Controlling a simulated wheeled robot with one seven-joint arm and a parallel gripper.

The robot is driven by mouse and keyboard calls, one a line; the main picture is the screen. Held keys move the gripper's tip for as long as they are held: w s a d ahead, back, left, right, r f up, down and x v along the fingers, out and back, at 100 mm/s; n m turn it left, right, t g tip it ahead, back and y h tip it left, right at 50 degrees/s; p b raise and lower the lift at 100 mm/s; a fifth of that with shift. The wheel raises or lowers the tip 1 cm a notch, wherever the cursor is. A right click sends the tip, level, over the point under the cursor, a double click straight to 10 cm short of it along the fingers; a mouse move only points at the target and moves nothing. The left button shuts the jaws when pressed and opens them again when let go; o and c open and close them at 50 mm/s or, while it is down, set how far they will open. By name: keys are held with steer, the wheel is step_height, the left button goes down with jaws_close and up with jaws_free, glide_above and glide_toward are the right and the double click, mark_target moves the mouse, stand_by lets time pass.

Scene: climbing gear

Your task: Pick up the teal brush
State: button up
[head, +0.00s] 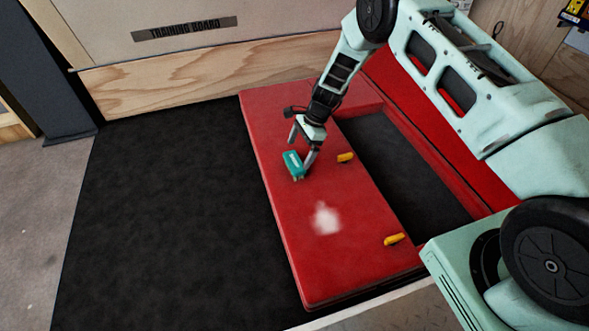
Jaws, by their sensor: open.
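The teal brush (293,164) is a small block-like thing lying on the red padded bench (275,205), toward its far half. My gripper (302,154) points down from the arm at the brush. Its fingers are open, one on the far left side of the brush and one on its right side. The fingers look close to the brush, but I cannot tell whether they touch it. The brush's bristles and underside are not clear at this size.
A yellow piece (346,157) lies on the bench just right of my gripper. Another yellow piece (394,239) lies near the bench's right edge. A white chalky patch (326,219) marks the bench. A dark recess (405,165) is to the right. The dark mat (170,215) at left is clear.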

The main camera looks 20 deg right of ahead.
mark_target(294, 161)
steer(key=shift+b+x, duration=2.2)
steer(key=shift+x, duration=0.45)
steer(key=shift+r, duration=0.1)
steer(key=c, duration=0.7)
